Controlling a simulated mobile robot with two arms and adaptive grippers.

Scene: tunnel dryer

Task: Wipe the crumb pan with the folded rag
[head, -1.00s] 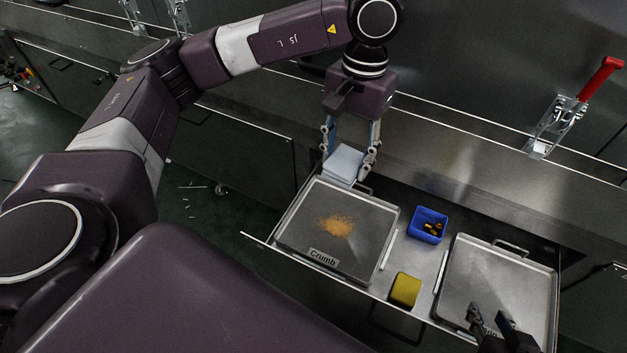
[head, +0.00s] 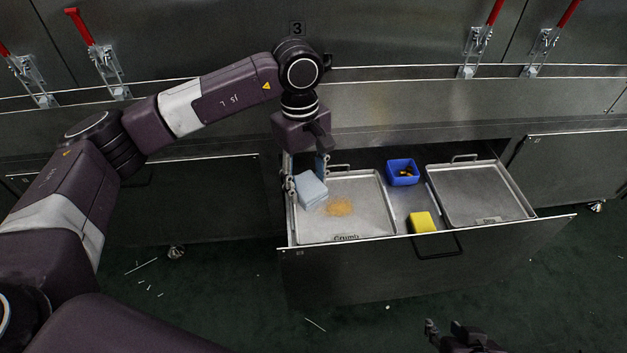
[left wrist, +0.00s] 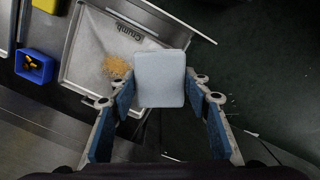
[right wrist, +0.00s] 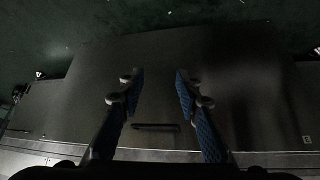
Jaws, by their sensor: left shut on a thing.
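The crumb pan (head: 375,200) is a shallow metal tray labelled "Crumb" in the left of the open drawer. It also shows in the left wrist view (left wrist: 85,60). A patch of orange-brown crumbs (head: 340,207) lies near its middle. My left gripper (head: 306,176) is shut on the folded rag (head: 311,193), a pale blue-grey pad, over the pan's left side. The rag lies left of the crumbs and looks tilted; I cannot tell whether it touches the pan. My right gripper (head: 452,332) is open and empty in front of the drawer; its spread fingers show in the right wrist view (right wrist: 159,80).
A blue bin (head: 402,172) with small dark and yellow pieces and a yellow block (head: 422,222) sit between the pans. A second, empty pan (head: 480,194) is on the right. The drawer front (head: 400,265) stands out over the green floor.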

